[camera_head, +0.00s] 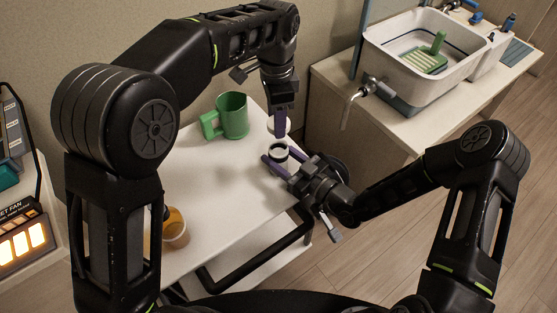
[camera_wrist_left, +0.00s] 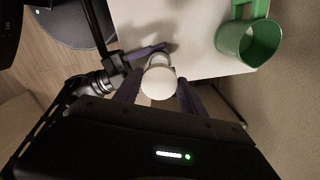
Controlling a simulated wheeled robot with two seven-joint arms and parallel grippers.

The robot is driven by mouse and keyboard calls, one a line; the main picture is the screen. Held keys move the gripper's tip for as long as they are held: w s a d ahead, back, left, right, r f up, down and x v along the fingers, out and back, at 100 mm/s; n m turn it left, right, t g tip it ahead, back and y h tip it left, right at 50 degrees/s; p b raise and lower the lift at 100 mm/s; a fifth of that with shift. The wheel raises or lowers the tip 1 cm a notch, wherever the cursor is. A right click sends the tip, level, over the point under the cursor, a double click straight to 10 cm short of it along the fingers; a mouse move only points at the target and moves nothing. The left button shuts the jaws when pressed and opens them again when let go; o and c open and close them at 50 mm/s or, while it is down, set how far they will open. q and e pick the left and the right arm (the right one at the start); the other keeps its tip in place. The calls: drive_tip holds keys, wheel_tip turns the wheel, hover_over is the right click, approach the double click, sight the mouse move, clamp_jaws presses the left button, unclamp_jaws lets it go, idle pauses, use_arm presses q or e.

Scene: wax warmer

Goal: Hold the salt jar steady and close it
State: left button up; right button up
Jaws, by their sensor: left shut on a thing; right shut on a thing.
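The salt jar (camera_head: 279,153) is a small round jar with a dark rim on the white table, its top uncovered. My right gripper (camera_head: 282,161) is shut on the jar from the right, low at the table. A white round lid (camera_head: 279,126) is held in my left gripper (camera_head: 281,120), whose purple fingers point down. The lid is apart from the jar, up the picture from it. In the left wrist view the lid (camera_wrist_left: 158,83) sits between my left fingers and partly hides the jar (camera_wrist_left: 157,60).
A green mug (camera_head: 232,116) stands on the white table (camera_head: 210,180) to the left of the lid. An orange-filled cup (camera_head: 174,226) stands near the left edge. A sink basin (camera_head: 415,60) is on a counter at the right. The table's middle is clear.

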clamp_jaws()
idle(0.3)
use_arm(q)
hover_over(277, 146)
drive_tip(key=shift+f, duration=2.5)
drive_tip(key=shift+f, duration=0.9)
drive_tip(key=shift+f, duration=0.55)
